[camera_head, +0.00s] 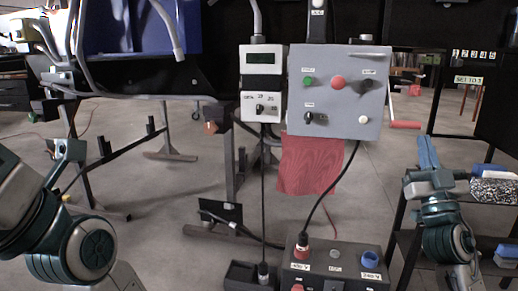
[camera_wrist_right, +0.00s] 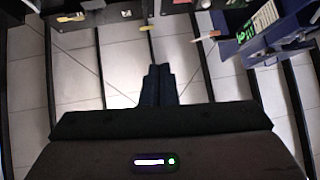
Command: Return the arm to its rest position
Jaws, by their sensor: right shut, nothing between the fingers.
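My right arm (camera_head: 450,240) comes up at the lower right of the head view. Its gripper (camera_head: 428,152) points up and away, with its blue fingers together and nothing between them. The right wrist view also shows the dark fingers (camera_wrist_right: 157,84) side by side, with floor beyond them. My left arm (camera_head: 85,250) is bent at the lower left of the head view. A small teal part (camera_head: 68,150) shows at its end, but whether its fingers are open or shut cannot be made out.
A grey control box (camera_head: 340,120) with buttons and a meter box (camera_head: 263,70) stand in the middle. A socket box (camera_head: 335,262) is below. A shelf with a speckled item (camera_head: 494,190) is close to the right gripper. A conveyor frame (camera_head: 130,80) is at left.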

